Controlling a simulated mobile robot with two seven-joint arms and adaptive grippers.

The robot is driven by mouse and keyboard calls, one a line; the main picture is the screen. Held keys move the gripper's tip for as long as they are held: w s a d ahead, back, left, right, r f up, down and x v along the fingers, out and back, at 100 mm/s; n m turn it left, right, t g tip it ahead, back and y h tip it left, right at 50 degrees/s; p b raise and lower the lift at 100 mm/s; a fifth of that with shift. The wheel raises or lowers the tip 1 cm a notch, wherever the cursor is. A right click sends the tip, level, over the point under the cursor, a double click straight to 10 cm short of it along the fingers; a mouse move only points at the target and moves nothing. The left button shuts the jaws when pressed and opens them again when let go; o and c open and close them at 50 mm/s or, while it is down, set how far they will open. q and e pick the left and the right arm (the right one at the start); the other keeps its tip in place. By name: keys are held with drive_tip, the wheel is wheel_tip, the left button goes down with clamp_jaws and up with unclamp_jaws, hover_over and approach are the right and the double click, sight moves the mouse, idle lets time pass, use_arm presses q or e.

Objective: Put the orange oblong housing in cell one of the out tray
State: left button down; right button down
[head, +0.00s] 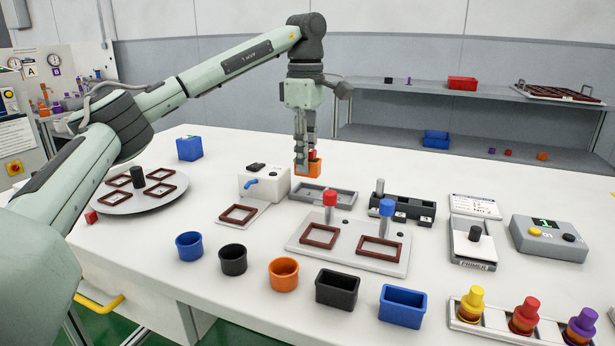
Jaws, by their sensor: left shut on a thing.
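My left gripper (306,154) points straight down and is shut on the orange oblong housing (314,169). A bit of red shows at the housing's top, between the fingers. The housing appears held above the table, just behind a shallow grey tray (347,198) in the picture; the exact gap is hard to judge. A dark rack (428,210) with small white labels stands right of that tray. I cannot tell from the picture which of these is the out tray, and no cell number is readable. My right gripper is not in view.
A white box with a blue lever (252,184) stands close left of the housing. A plate with red and blue posts (345,258) lies in front. Blue, black and orange cups (284,275) line the front. A round turntable (112,200) is left, a button box (550,240) right.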

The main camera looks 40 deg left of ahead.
sight(308, 175)
use_arm(q)
drive_tip(key=shift+w+a+f, duration=0.1)
drive_tip(key=shift+w+f, duration=0.2)
drive_tip(key=shift+f, duration=1.9)
drive_tip(key=shift+f, duration=0.1)
drive_tip(key=c, duration=1.3)
unclamp_jaws()
